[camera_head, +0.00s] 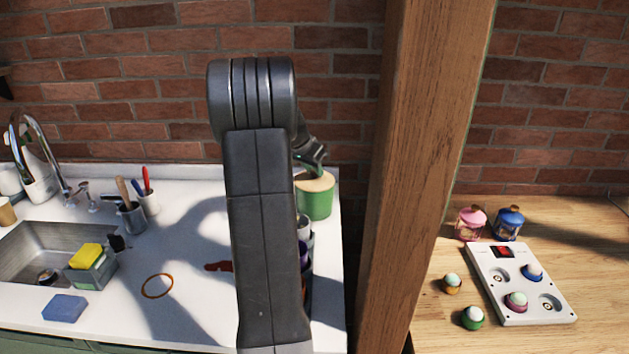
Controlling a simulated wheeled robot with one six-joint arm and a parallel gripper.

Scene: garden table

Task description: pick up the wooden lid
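The wooden lid (315,182) is a pale round disc on top of a green canister (315,204), at the back right of the white counter. The lid's left side is partly covered by my arm. My gripper (319,168) is dark and small in the view, at the lid's top, pointing down. I cannot tell whether it touches the lid, and its fingers are too small and dark to show if they are open or shut.
My arm hides the counter's middle. A wooden post (425,150) stands right of the canister. Left are a sink (40,240), a utensil cup (131,217), a blue sponge (65,307) and an orange ring (157,286). A wooden table (435,325) holds a white panel (520,285).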

